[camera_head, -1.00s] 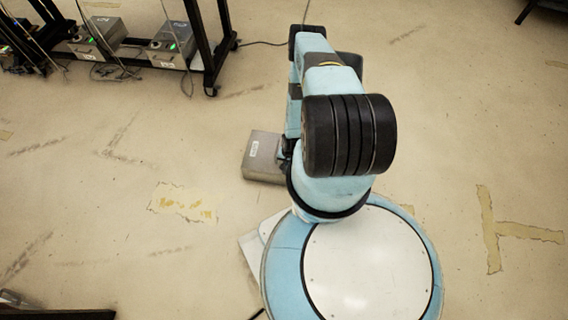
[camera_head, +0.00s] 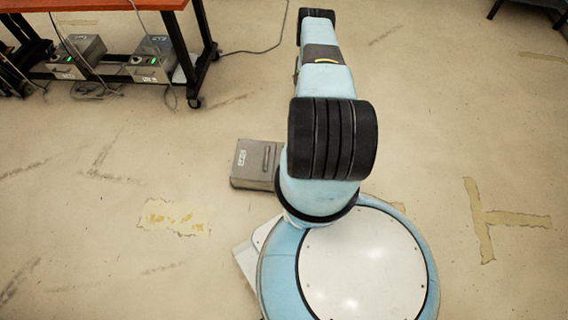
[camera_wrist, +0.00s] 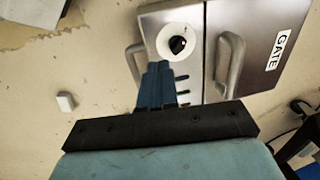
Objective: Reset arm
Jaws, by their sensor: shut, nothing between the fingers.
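In the wrist view, my gripper (camera_wrist: 157,85) is shut and empty, its blue-grey fingers together. Beyond it is a metal box (camera_wrist: 258,18) with a "GATE" label, a black knob on a white dial and two bar handles. The fingers overlap the box in the picture; I cannot tell whether they touch it. In the head view, my arm (camera_head: 325,80) extends up the picture from my round base, and the gripper is hidden. A grey labelled box (camera_head: 257,165) sits on the floor just left of the arm.
A red-topped table (camera_head: 90,4) on a black wheeled frame stands at upper left. A small white block (camera_wrist: 65,101) lies on the floor.

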